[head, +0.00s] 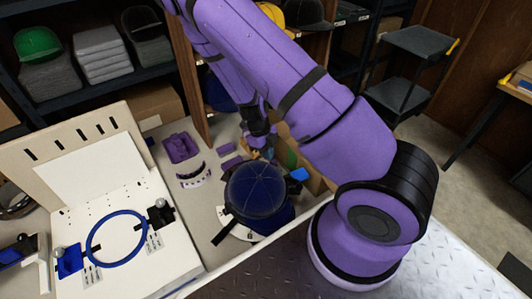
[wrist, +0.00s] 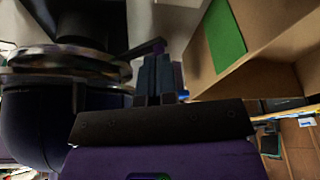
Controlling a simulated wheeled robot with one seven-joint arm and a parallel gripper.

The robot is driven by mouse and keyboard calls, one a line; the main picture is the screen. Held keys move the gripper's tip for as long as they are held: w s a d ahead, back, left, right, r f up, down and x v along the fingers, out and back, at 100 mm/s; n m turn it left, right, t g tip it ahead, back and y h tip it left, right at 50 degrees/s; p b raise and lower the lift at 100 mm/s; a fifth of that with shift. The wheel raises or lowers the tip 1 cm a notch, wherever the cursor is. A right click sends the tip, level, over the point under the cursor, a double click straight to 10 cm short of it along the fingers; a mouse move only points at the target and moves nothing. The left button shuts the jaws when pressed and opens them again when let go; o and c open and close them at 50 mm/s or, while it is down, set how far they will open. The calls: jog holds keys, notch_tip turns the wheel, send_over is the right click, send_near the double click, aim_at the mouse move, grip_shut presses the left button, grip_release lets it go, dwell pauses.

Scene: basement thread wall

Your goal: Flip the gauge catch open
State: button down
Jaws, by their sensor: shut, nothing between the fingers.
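My gripper (head: 259,152) points down just behind the navy cap (head: 256,188) in the head view. In the wrist view my gripper (wrist: 157,60) has its two blue-grey fingers together, with nothing between them. A dark rounded body with a metal-looking rim (wrist: 70,70) fills the left of the wrist view. No gauge catch can be made out for certain in the head view, where the arm and cap hide part of the area.
A white board with a blue hoop (head: 91,242) stands at left. A cardboard-coloured box (wrist: 255,55) with a green panel is close right.

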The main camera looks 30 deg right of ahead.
jog(key=shift+s+d, duration=0.1)
jog(key=shift+d, duration=0.05)
jog(key=s+d+m+y, duration=0.1)
jog(key=m, duration=0.1)
jog(key=s+d+m+y, duration=0.1)
jog(key=s+m, duration=0.1)
jog(key=m, duration=0.1)
jog(key=s+d+m+y, duration=0.1)
jog(key=m, duration=0.1)
jog(key=shift+s+d+f+m+y, duration=0.15)
jog(key=shift+d+f+m+y, duration=0.15)
jog(key=shift+f+m, duration=0.1)
jog(key=shift+a, duration=0.15)
jog(key=shift+w+a, duration=0.3)
jog(key=shift+a, duration=0.25)
jog(key=shift+r, duration=0.1)
jog(key=v, duration=1.1)
jog(key=shift+s, duration=0.1)
dwell(0.3)
